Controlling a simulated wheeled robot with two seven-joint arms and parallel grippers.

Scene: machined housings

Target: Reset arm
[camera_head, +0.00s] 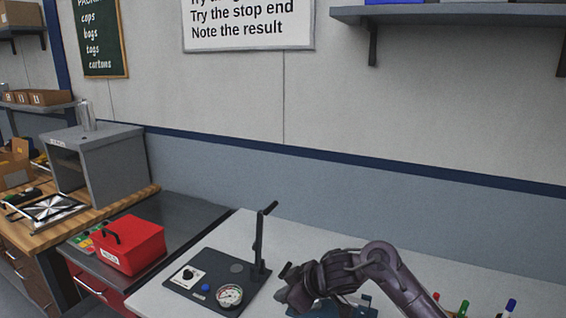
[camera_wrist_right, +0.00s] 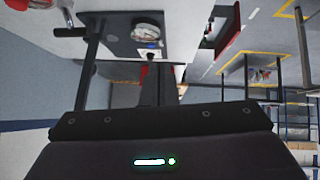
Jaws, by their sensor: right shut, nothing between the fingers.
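My right gripper (camera_head: 286,272) is in the air over the white table, just right of a dark test stand (camera_head: 215,267) with an upright lever (camera_head: 260,240). It is shut and empty. In the right wrist view its dark shut fingers (camera_wrist_right: 150,78) point toward the stand, whose gauge (camera_wrist_right: 146,31) and lever (camera_wrist_right: 90,60) also show, apart from the fingers. In the head view the stand carries a round gauge (camera_head: 229,295), a blue button (camera_head: 205,288) and a white switch plate (camera_head: 187,275). My left gripper is not in view.
A dark blue object (camera_head: 350,309) lies partly hidden under my right arm. Green and blue-capped pens (camera_head: 463,307) stand at the lower right. A red box (camera_head: 130,245) sits on the dark bench at left. The table behind the lever is clear.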

